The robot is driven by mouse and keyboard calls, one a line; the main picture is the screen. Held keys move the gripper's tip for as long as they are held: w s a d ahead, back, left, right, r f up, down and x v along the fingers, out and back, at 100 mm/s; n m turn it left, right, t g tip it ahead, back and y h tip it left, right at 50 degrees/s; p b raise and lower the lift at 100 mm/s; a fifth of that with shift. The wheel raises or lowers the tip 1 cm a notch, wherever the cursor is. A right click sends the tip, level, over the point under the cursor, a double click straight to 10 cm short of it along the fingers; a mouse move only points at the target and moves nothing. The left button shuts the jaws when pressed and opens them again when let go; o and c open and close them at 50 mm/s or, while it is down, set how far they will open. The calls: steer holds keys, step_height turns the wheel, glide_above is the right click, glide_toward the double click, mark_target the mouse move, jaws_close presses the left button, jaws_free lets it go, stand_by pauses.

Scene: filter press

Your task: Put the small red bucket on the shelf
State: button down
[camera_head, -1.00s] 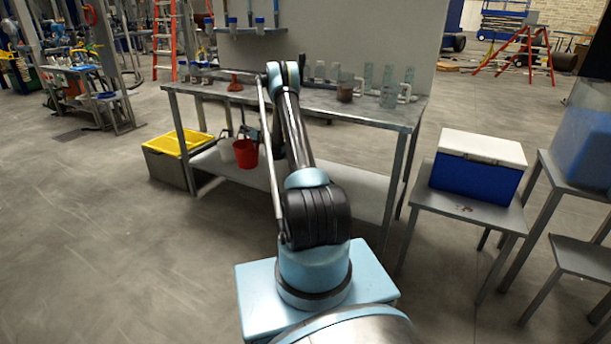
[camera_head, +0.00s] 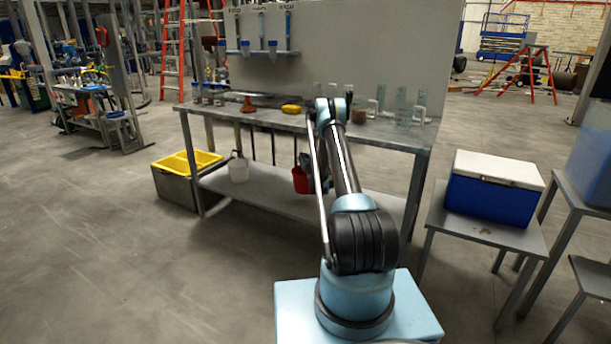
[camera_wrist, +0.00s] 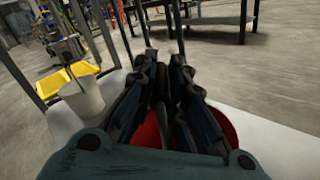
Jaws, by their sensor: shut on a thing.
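The small red bucket (camera_head: 300,180) is at the lower shelf (camera_head: 262,196) of the grey workbench, right of a white bucket (camera_head: 238,168). My gripper (camera_head: 307,163) is at the red bucket's upper right side, partly hidden by my arm. In the wrist view my gripper (camera_wrist: 175,105) is shut on the red bucket (camera_wrist: 226,124), whose red wall shows on both sides of the fingers. The pale shelf (camera_wrist: 265,140) lies below it. I cannot tell whether the bucket's bottom touches the shelf. The exact grip point is hidden.
The workbench top (camera_head: 375,130) is above the shelf, with glassware and a yellow item (camera_head: 291,109). Its legs flank the shelf. A yellow-topped bin (camera_head: 187,165) stands at left. A blue cooler (camera_head: 493,188) sits on a small table at right. Floor in front is clear.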

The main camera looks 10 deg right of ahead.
mark_target(301, 179)
steer(key=shift+a+f, duration=0.1)
steer(key=shift+f, duration=2.8)
steer(key=c, duration=1.6)
jaws_free()
steer(key=shift+c, duration=0.2)
steer(key=shift+s+d, duration=0.2)
steer(key=shift+s, duration=1.05)
steer(key=shift+s+d, duration=0.25)
steer(key=shift+s, duration=0.95)
steer(key=shift+s+d, duration=0.2)
steer(key=shift+s, duration=1.05)
